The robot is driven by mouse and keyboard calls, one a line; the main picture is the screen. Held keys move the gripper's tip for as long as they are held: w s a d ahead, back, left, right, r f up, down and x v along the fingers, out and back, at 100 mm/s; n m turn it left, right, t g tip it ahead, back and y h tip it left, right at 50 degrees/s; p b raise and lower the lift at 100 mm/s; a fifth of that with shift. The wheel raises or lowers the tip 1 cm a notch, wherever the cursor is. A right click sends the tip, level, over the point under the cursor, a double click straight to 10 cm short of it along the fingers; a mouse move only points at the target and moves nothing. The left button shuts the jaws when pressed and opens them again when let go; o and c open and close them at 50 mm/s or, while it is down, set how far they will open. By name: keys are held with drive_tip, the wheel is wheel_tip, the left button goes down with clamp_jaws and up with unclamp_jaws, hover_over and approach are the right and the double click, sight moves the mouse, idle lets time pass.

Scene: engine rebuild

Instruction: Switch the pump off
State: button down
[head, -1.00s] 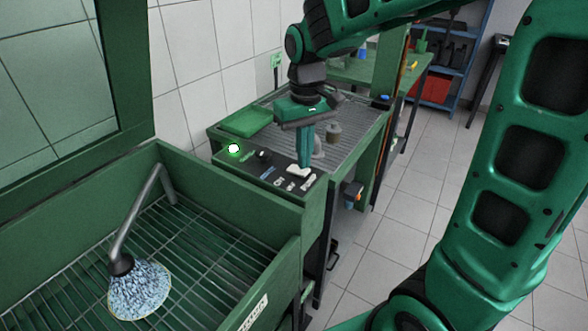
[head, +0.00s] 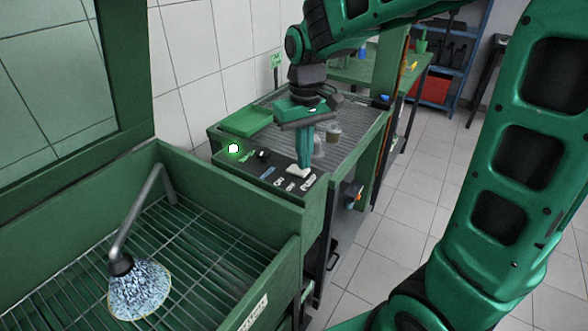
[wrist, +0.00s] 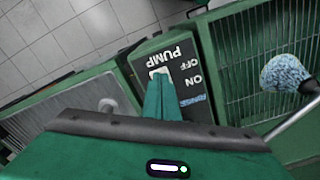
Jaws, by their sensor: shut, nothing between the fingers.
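The pump's control panel (head: 270,172) is a dark plate on the green bench, with PUMP, OFF and ON lettering readable in the wrist view (wrist: 190,72). A white switch (head: 296,172) sits on it, and part shows beyond the fingertips in the wrist view (wrist: 155,72). My gripper (head: 303,165) is shut and empty, pointing down with its tips at the switch. They appear to touch it, but the fingers hide the contact and I cannot tell the switch's position. A round lamp (head: 234,148) on the panel glows white-green.
A black knob (head: 263,155) sits beside the lamp. At the left, a green basin (head: 225,210) holds a wire grid and a bent pipe (head: 135,220) ending in a speckled blue-white cone (head: 138,290). A green tray (head: 246,122) lies behind the panel.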

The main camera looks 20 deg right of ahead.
drive_tip(key=shift+f, duration=0.6)
idle(0.4)
drive_tip(key=shift+r, duration=0.1)
wheel_tip(320, 180, up, 7)
idle(0.8)
idle(0.4)
drive_tip(key=shift+s+d, duration=0.1)
drive_tip(key=shift+d, duration=0.1)
drive_tip(key=s+d+f+m, duration=0.3)
drive_tip(key=s+d, duration=0.5)
drive_tip(key=s, duration=0.3)
drive_tip(key=s+d+f+m, duration=0.4)
drive_tip(key=s+d, duration=0.4)
drive_tip(key=s, duration=0.4)
drive_tip(key=shift+d+m, duration=0.25)
drive_tip(key=shift+m, duration=0.05)
drive_tip(key=shift+f, duration=0.1)
